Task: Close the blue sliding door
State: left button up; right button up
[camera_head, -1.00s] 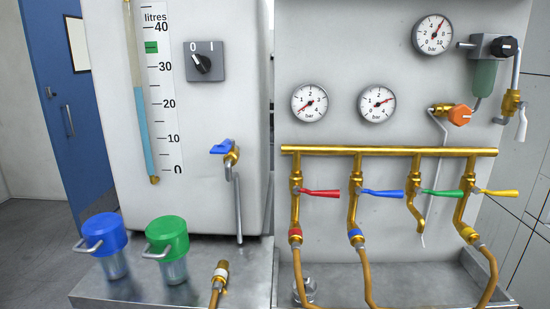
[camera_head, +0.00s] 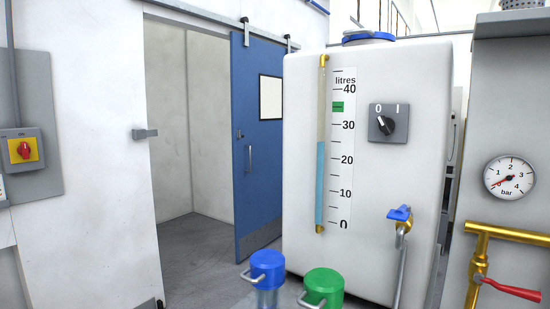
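The blue sliding door (camera_head: 257,178) hangs from an overhead rail (camera_head: 195,14) and stands open, to the right of the doorway (camera_head: 188,130). It has a small white window panel (camera_head: 270,97), a vertical handle (camera_head: 250,158) and a grey kick plate along its bottom. Its right part is hidden behind the white tank. A grey catch (camera_head: 145,134) sticks out from the left door frame. Neither of my grippers shows in the head view.
The white tank (camera_head: 360,245) with a litre scale stands in front of the door's right side. Blue (camera_head: 267,262) and green (camera_head: 323,285) lidded cups stand before it. A red switch (camera_head: 23,150) is on the left wall. The doorway is clear, with bare floor.

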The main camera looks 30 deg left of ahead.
aim_at(257, 65)
jog(key=i+j+u, duration=0.1)
jog(key=j+u, duration=0.25)
jog(key=i+j+u, duration=0.15)
jog(key=j+u, duration=0.15)
jog(key=j, duration=0.2)
jog(key=i+j+u, duration=0.2)
jog(key=j+u, duration=0.15)
jog(key=i+j+u, duration=0.5)
jog(key=j+u, duration=0.15)
jog(key=i+j, duration=0.15)
jog(key=i, duration=0.3)
jog(key=i+j, duration=0.2)
jog(key=i, duration=0.25)
jog(key=i+j+z, duration=0.1)
jog(key=i, duration=0.35)
jog(key=i+l+z, duration=0.1)
jog(key=i+z, duration=0.6)
jog(key=i, duration=0.15)
jog(key=i+j+z, duration=0.2)
jog(key=i+z, duration=0.45)
jog(key=i, duration=0.45)
jog(key=i+z, duration=0.25)
jog(key=i, duration=0.55)
jog(key=i+j+z, duration=0.1)
jog(key=i, duration=1.5)
jog(key=i+l+z, duration=0.15)
jog(key=i, duration=1.4)
